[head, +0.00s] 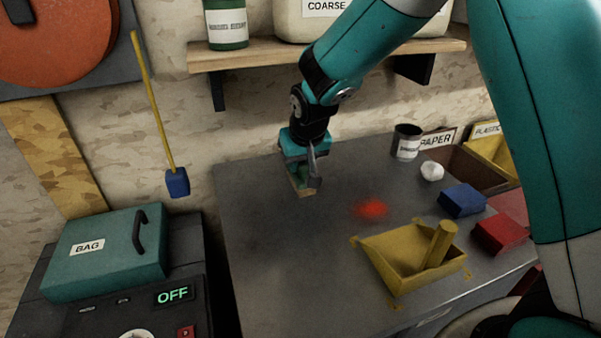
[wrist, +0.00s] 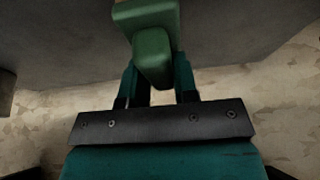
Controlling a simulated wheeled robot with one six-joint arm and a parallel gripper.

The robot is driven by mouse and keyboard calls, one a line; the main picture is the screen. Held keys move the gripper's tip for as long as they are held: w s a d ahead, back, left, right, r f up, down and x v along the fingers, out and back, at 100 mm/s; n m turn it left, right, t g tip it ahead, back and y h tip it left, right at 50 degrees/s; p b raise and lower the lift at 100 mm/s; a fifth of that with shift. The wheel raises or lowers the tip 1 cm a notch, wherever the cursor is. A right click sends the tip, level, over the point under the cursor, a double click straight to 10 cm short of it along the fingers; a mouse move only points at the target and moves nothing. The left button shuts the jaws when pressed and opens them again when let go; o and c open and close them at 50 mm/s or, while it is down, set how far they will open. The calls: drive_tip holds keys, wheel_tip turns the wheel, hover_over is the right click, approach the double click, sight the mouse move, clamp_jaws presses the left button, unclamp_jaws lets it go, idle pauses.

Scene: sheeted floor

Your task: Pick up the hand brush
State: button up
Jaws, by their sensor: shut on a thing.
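The hand brush (wrist: 152,52) shows in the wrist view as a green block-like handle between the two fingers of my gripper (wrist: 158,85). In the head view the brush (head: 300,185) is mostly hidden behind my gripper (head: 305,170), with a green part and a pale lower edge showing. My gripper is shut on it over the back left part of the grey table. I cannot tell whether the brush's lower edge touches the table.
A yellow dustpan (head: 395,272), a red glowing spot (head: 371,208), a blue block (head: 462,200), a red block (head: 499,234), a white crumpled ball (head: 432,171) and a dark can (head: 406,142) are to the right. A shelf (head: 240,55) hangs above. The table's left front is clear.

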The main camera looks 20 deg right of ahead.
sight(302, 163)
drive_tip(key=shift+s+r, duration=0.2)
drive_tip(key=shift+r, duration=0.15)
drive_tip(key=r, duration=0.4)
drive_tip(key=r+b, duration=0.1)
drive_tip(key=r, duration=0.1)
drive_tip(key=shift+s+r, duration=0.1)
drive_tip(key=shift+s, duration=0.3)
drive_tip(key=s+b, duration=0.2)
drive_tip(key=s, duration=1.6)
drive_tip(key=shift+s, duration=0.4)
